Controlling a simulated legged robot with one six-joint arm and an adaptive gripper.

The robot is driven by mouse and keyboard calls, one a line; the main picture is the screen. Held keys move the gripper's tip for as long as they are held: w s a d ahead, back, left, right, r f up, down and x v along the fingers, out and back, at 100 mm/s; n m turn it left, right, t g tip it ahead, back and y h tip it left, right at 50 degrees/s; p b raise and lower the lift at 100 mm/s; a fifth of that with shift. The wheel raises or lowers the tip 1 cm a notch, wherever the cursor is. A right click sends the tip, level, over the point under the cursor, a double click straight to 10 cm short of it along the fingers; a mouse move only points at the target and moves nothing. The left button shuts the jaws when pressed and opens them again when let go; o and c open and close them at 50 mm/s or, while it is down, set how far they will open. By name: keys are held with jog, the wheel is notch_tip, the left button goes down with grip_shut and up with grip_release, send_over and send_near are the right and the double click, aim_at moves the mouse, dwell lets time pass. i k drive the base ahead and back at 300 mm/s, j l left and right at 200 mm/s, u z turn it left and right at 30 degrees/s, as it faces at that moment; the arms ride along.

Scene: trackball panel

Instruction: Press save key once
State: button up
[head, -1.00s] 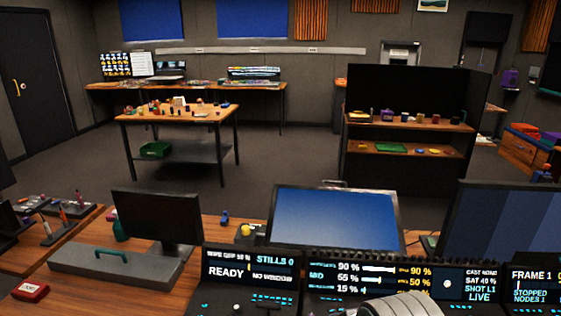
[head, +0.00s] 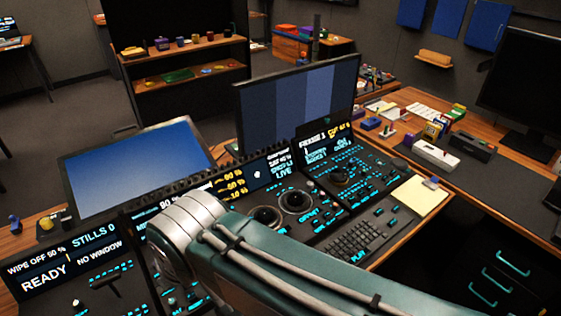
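The trackball panel (head: 310,232) lies on the desk in the head view, with black trackballs (head: 267,215), lit cyan keys and small screens. One screen reads "LIVE" and another at the left reads "READY" and "STILLS 0". The save key cannot be picked out, as the key labels are too small to read. My teal and grey arm crosses the lower middle of the view and covers part of the panel. My gripper does not show.
A blue-screen monitor (head: 138,168) and a striped monitor (head: 300,97) stand behind the panel. A black keyboard (head: 355,246) and a yellow note pad (head: 419,196) lie to the right. Several small boxes stand on the right desk. A shelf (head: 183,86) stands behind.

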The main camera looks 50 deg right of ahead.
aim_at(394, 222)
jog(key=k+l, duration=0.15)
jog(key=k+z, duration=0.1)
jog(key=z, duration=0.25)
jog(key=k+l+z, duration=0.1)
jog(key=z, duration=1.65)
jog(key=k+l, duration=0.05)
jog(key=l, duration=0.05)
